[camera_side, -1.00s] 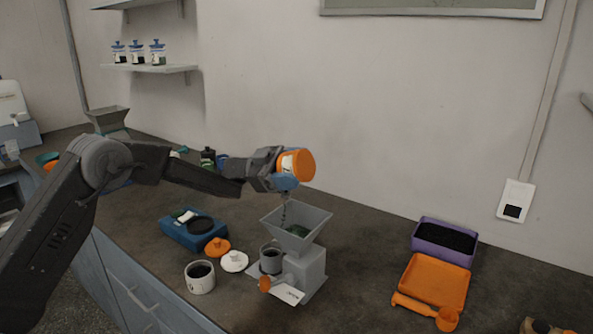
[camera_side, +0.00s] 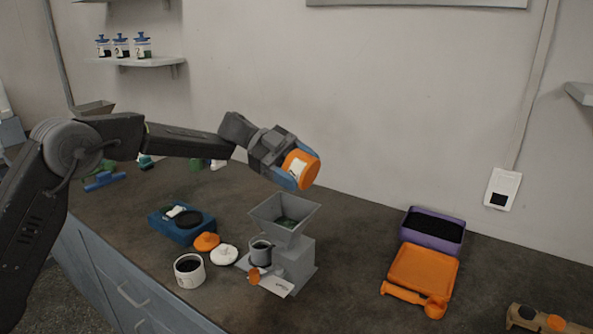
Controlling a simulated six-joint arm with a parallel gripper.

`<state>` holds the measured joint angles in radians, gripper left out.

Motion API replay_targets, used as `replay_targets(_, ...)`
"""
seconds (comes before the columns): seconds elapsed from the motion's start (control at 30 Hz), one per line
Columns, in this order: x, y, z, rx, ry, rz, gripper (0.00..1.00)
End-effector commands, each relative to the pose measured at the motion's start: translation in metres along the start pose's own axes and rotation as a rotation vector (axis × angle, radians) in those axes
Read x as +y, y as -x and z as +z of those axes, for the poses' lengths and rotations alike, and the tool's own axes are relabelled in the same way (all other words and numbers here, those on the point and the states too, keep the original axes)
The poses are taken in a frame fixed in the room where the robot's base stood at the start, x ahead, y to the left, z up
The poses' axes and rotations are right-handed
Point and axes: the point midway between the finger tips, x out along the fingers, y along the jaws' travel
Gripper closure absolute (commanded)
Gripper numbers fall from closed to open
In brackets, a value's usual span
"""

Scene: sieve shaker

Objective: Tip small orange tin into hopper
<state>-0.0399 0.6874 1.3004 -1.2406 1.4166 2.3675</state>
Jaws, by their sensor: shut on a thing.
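The small orange tin (camera_side: 303,169) with a white label is held above the hopper, slightly to its right, lying tilted on its side. My gripper (camera_side: 296,172) is shut on it, with blue fingers along its sides. The inside of the tin is hidden from this side. The grey hopper (camera_side: 284,218) is a square funnel on a grey machine body, with some dark greenish material inside. No stream of material shows between tin and hopper.
A grey cup (camera_side: 260,252) stands beside the machine. An orange tray (camera_side: 423,271), orange scoop (camera_side: 415,300) and purple tray (camera_side: 433,231) stand right.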

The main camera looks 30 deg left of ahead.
Motion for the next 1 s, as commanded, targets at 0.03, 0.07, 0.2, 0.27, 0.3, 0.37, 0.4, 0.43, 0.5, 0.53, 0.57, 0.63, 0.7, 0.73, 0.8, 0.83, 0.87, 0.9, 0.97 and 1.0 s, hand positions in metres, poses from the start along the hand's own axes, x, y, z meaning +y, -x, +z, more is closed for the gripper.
replay_targets(0.03,-0.0013,-0.0007,-0.0024,-0.048,-0.008,0.017,0.59)
replay_targets(0.07,-0.0011,-0.0016,-0.0029,-0.070,-0.009,0.028,0.59)
replay_targets(0.2,-0.0014,-0.0024,-0.0032,-0.127,-0.007,0.050,0.59)
replay_targets(0.27,-0.0014,-0.0024,-0.0031,-0.131,-0.007,0.051,0.59)
replay_targets(0.3,-0.0014,-0.0024,-0.0031,-0.130,-0.007,0.051,0.59)
replay_targets(0.37,-0.0014,-0.0023,-0.0031,-0.129,-0.007,0.051,0.59)
replay_targets(0.4,-0.0014,-0.0023,-0.0031,-0.129,-0.007,0.051,0.59)
replay_targets(0.43,-0.0014,-0.0023,-0.0031,-0.130,-0.007,0.051,0.59)
replay_targets(0.5,-0.0017,-0.0026,-0.0039,-0.147,-0.011,0.059,0.59)
replay_targets(0.53,-0.0020,-0.0028,-0.0046,-0.164,-0.013,0.066,0.59)
replay_targets(0.57,-0.0021,-0.0031,-0.0050,-0.188,-0.015,0.076,0.59)
replay_targets(0.63,-0.0027,-0.0039,-0.0062,-0.258,-0.021,0.104,0.59)
replay_targets(0.7,-0.0032,-0.0049,-0.0071,-0.335,-0.025,0.134,0.59)
replay_targets(0.73,-0.0031,-0.0057,-0.0073,-0.364,-0.026,0.148,0.59)
replay_targets(0.8,-0.0035,-0.0059,-0.0076,-0.426,-0.028,0.172,0.59)
replay_targets(0.83,-0.0033,-0.0063,-0.0075,-0.446,-0.027,0.181,0.59)
replay_targets(0.87,-0.0032,-0.0065,-0.0076,-0.464,-0.029,0.189,0.59)
replay_targets(0.9,-0.0030,-0.0066,-0.0074,-0.481,-0.027,0.197,0.59)
replay_targets(0.97,-0.0029,-0.0066,-0.0072,-0.496,-0.027,0.202,0.59)
replay_targets(1.0,-0.0029,-0.0065,-0.0071,-0.500,-0.027,0.203,0.59)
